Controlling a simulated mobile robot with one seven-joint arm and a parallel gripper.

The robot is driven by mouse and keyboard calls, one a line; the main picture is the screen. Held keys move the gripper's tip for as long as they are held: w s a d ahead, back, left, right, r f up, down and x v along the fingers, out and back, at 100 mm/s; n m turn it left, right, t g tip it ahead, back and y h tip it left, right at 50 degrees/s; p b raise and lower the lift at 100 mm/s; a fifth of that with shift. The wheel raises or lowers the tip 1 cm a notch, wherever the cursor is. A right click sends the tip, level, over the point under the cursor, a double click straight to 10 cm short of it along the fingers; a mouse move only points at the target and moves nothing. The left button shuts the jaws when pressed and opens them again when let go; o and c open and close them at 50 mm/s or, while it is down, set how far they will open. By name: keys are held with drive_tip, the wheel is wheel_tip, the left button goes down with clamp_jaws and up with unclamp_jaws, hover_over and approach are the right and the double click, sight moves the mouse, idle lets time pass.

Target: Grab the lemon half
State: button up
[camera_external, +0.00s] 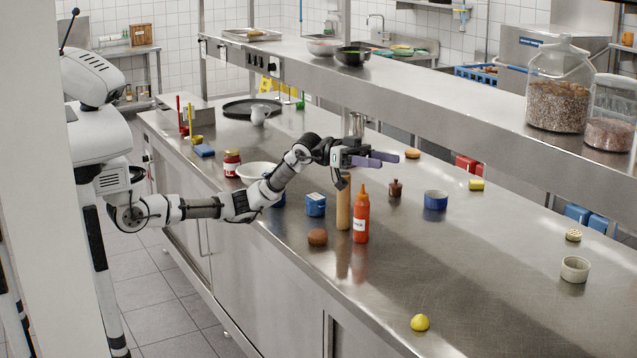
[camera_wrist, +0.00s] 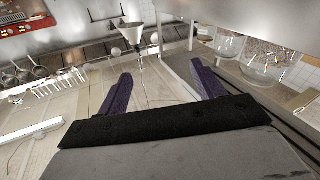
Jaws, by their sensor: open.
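The lemon half (camera_external: 419,322) is a small yellow dome on the steel counter, near its front edge at the lower right of the external view. I do not see it in the wrist view. My gripper (camera_external: 384,158) is raised above the middle of the counter, well to the left of and behind the lemon half, pointing right. Its two purple fingers are apart with nothing between them, as the wrist view (camera_wrist: 160,88) also shows.
An orange-red sauce bottle (camera_external: 361,218), a tan cylinder (camera_external: 343,205) and a brown round item (camera_external: 317,237) stand below my gripper. Counter around the lemon half is clear. A raised steel shelf (camera_external: 440,105) runs behind.

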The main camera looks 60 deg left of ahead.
drive_tip(key=s+d+f+g+y, duration=0.2)
drive_tip(key=d+f, duration=0.3)
drive_tip(key=f, duration=0.1)
drive_tip(key=s+d+f+g+y, duration=0.1)
drive_tip(key=s+d+f+y, duration=0.15)
drive_tip(key=d+f, duration=0.35)
drive_tip(key=n+y, duration=0.3)
drive_tip(key=y, duration=0.5)
approach(416, 317)
drive_tip(key=p+x, duration=0.1)
drive_tip(key=x, duration=0.1)
drive_tip(key=p+x, duration=0.2)
drive_tip(key=shift+w, duration=0.35)
drive_tip(key=shift+w+d+f+p, duration=0.15)
drive_tip(key=shift+d+f+p, duration=0.15)
drive_tip(key=shift+p, duration=0.45)
drive_tip(key=shift+p+x, duration=0.85)
drive_tip(key=shift+x, duration=1.35)
drive_tip(key=shift+f, duration=0.1)
drive_tip(key=c, duration=1.1)
drive_tip(key=shift+o, duration=0.2)
